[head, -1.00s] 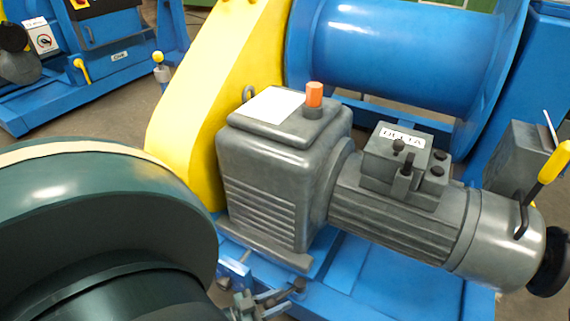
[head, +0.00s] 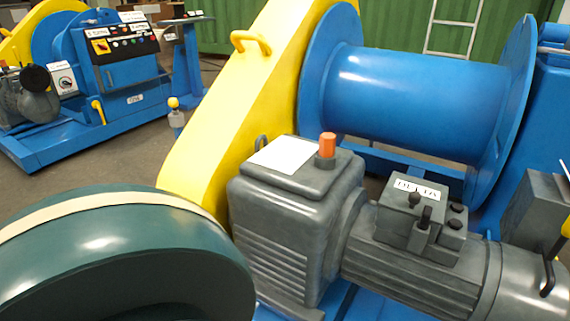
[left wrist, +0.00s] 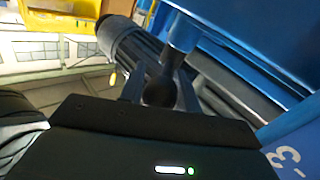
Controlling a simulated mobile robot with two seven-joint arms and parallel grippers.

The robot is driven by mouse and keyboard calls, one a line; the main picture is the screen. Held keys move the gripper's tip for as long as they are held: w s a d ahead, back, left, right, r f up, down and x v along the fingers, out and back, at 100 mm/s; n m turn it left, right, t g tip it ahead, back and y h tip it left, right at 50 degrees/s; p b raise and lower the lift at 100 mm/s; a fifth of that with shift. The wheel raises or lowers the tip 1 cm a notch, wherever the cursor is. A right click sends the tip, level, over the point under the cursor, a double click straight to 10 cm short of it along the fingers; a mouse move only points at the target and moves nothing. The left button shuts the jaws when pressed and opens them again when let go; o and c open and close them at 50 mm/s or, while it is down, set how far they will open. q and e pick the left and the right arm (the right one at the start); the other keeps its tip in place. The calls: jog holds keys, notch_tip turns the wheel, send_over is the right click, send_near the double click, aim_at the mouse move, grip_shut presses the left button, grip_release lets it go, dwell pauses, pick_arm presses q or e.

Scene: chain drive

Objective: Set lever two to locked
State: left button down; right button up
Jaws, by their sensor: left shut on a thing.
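In the left wrist view my left gripper (left wrist: 160,92) is shut on a dark rounded knob (left wrist: 159,93) at the end of a blue-grey bar (left wrist: 186,32). I cannot tell whether this is lever two, nor its setting. In the head view my left gripper is out of frame. A yellow-handled lever (head: 566,228) is cut off at the right edge. My right gripper is not in view.
A blue drum (head: 415,100) and yellow guard (head: 240,95) stand behind the motor. An orange cap (head: 327,145) rises from the gearbox (head: 290,215). In the left wrist view a blue panel (left wrist: 295,148) with a white numeral is close on the right. Open floor (head: 110,165) lies at left.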

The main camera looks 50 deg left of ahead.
pick_arm(q)
jog(key=c, duration=1)
grip_release()
jog(key=shift+c, duration=0.2)
jog(key=v, duration=1.3)
jog(key=shift+b, duration=0.35)
jog(key=shift+s, duration=0.15)
jog(key=shift+c, duration=0.2)
